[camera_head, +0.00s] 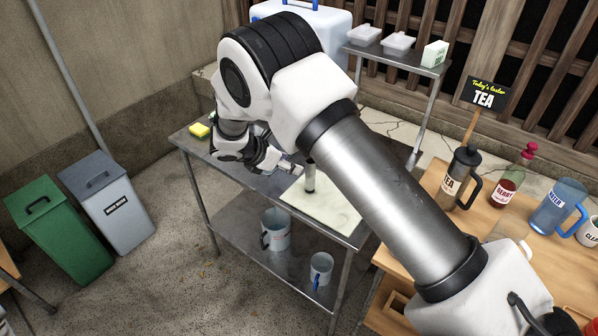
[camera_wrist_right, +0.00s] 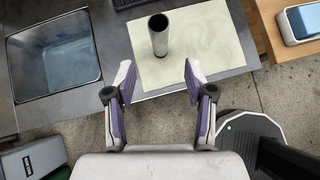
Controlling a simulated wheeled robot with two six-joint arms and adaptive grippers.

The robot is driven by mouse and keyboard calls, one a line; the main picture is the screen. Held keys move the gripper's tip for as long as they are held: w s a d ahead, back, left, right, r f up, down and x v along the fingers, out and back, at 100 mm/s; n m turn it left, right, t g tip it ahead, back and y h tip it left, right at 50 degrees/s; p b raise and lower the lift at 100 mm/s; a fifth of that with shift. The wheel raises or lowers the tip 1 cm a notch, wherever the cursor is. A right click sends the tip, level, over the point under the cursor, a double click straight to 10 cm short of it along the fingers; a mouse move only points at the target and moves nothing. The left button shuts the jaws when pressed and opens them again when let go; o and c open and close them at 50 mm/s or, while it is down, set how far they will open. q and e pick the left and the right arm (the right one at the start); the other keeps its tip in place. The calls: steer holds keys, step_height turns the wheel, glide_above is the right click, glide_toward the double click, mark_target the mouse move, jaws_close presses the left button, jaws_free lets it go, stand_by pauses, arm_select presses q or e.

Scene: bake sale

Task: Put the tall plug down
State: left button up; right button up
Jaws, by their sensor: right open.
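The tall plug (camera_head: 310,178) is a narrow silver-grey cylinder with a dark hollow top. It stands upright on a pale mat (camera_head: 335,217) on the metal table. The wrist view shows the plug (camera_wrist_right: 160,42) on the mat (camera_wrist_right: 212,50), beyond my fingertips and between their lines. My right gripper (camera_head: 290,168) is open and empty beside the plug, with a gap between fingers and plug; it also shows in the wrist view (camera_wrist_right: 159,80). Part of the table is hidden behind my right arm. My left gripper is not in view.
A sink basin (camera_wrist_right: 54,62) is set in the table left of the mat. A yellow sponge (camera_head: 199,130) lies at the table's left corner. A wooden table at right holds a tea jug (camera_head: 455,180) and other drinks.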

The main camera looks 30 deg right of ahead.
steer(key=s+a+f+m+g+y, duration=0.1)
steer(key=s+a+f+m+y, duration=0.2)
steer(key=s+f, duration=0.55)
steer(key=s+a+f+m+g+y, duration=0.2)
steer(key=s+f+m+y, duration=0.1)
steer(key=s+f, duration=0.55)
steer(key=s+a+f+m+t+y, duration=0.1)
steer(key=s+f+m+y, duration=0.2)
steer(key=s+m, duration=1.1)
steer(key=s+f, duration=0.1)
steer(key=s, duration=0.4)
steer(key=shift+t, duration=0.3)
